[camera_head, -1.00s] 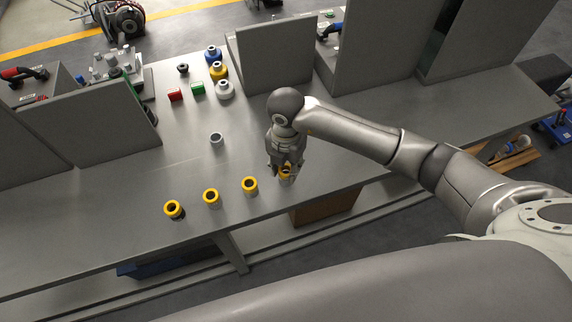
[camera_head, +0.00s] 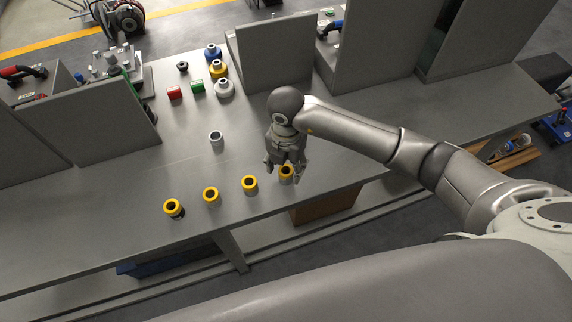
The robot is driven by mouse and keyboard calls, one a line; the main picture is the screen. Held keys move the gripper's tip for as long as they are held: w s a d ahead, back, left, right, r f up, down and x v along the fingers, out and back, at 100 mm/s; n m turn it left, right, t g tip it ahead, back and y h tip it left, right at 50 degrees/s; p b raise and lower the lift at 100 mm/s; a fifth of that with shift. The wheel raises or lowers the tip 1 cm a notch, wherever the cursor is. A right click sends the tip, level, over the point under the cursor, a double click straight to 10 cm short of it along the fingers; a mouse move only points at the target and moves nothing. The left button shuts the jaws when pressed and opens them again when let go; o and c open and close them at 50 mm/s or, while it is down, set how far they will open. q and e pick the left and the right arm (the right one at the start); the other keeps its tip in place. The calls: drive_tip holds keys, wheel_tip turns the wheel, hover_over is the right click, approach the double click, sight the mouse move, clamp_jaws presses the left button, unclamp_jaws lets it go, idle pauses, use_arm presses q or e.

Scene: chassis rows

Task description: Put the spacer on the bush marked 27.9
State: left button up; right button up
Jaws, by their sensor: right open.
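Several short round pieces with yellow tops and dark centres stand in a slanting row near the table's front edge: the far-left one (camera_head: 173,207), the second (camera_head: 211,195), the third (camera_head: 250,183) and the far-right one (camera_head: 286,173). A small grey ring-like piece (camera_head: 216,138) stands alone behind the row. I cannot tell which piece is the spacer, and no 27.9 marking is readable. My right gripper (camera_head: 285,174) is open, its fingers spread around or just above the far-right yellow-topped piece. My left gripper is not in view.
Grey upright panels (camera_head: 275,55) rise behind. The table's left front is clear.

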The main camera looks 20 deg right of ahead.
sight(286, 170)
wheel_tip(286, 170, up, 13)
drive_tip(key=b, duration=0.2)
drive_tip(key=shift+f+b, duration=0.2)
drive_tip(key=shift+b, duration=0.1)
